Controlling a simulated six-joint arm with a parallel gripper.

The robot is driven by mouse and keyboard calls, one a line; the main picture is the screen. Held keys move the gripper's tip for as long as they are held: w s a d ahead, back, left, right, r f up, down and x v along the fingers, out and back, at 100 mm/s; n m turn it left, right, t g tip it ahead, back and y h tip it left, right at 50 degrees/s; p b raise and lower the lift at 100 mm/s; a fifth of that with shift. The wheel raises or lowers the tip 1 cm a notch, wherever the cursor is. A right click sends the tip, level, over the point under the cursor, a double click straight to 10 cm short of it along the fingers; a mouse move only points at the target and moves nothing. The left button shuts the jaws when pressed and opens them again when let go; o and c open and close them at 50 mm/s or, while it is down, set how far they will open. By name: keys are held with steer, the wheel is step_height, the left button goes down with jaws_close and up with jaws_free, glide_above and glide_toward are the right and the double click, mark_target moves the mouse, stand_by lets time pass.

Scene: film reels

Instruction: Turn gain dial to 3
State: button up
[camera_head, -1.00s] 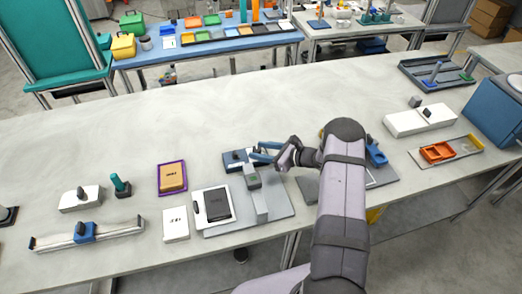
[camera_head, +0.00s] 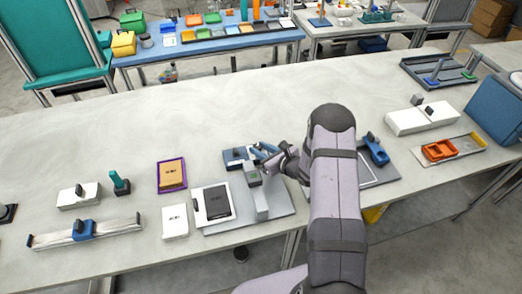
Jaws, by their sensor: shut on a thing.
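My gripper (camera_head: 262,154) comes in from the right with its blue fingers low over a blue and grey device. It is shut on a small part of that device, but the fingers and the small size hide which part. The device has a blue base (camera_head: 232,160) at the back and a grey upright block (camera_head: 252,180) with a small green patch. It stands on a grey plate (camera_head: 278,207). I cannot read any gain label or number. White boxes with dark knobs stand at the left (camera_head: 70,200) and the right (camera_head: 405,123); I cannot tell if either bears the gain dial.
A blue slider on a rail (camera_head: 85,231) is at the front left. The table's back middle is clear.

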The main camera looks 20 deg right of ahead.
steer(key=shift+r+m+h, duration=0.1)
steer(key=shift+m+h, duration=0.2)
steer(key=shift+h, duration=0.2)
steer(key=o, duration=1.1)
steer(key=shift+c, duration=0.2)
steer(key=shift+b+v, duration=0.45)
steer(key=shift+v, duration=0.4)
steer(key=shift+b+v, duration=0.85)
steer(key=shift+v, duration=1.95)
